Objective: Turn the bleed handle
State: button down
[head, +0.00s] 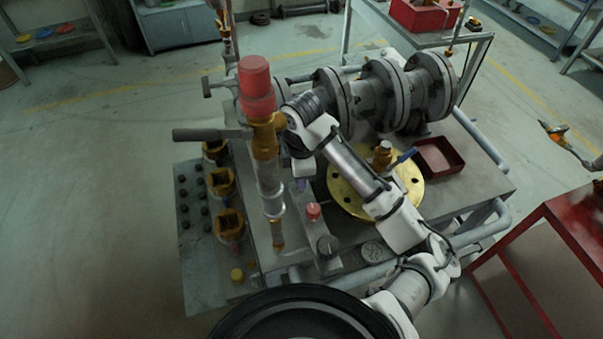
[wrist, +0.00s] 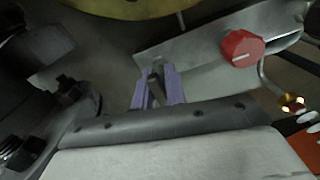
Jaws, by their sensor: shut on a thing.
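My gripper (wrist: 157,84) shows in the wrist view with its two purple fingers close together. A small dark piece (wrist: 155,90), which looks like the bleed handle, is between them; most of it is hidden, so its angle is hard to tell. The fingers are at the edge of a grey metal plate (wrist: 205,42) that carries a red knob (wrist: 242,47). In the head view my gripper (head: 300,185) points down just above the red knob (head: 313,211), and my own wrist hides the handle.
A tall valve with a red cap (head: 256,84) and a grey side lever (head: 197,135) stands left of my arm. A gold flange (head: 345,202) with a blue lever (head: 403,157) lies behind my forearm.

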dwell(0.3)
jog(key=c, duration=1.4)
grip_release()
jog(key=shift+c, duration=0.2)
jog(key=shift+r, duration=0.15)
notch_tip(320, 180, up, 14)
jog(key=shift+f+b, duration=0.2)
jog(key=shift+b, duration=0.2)
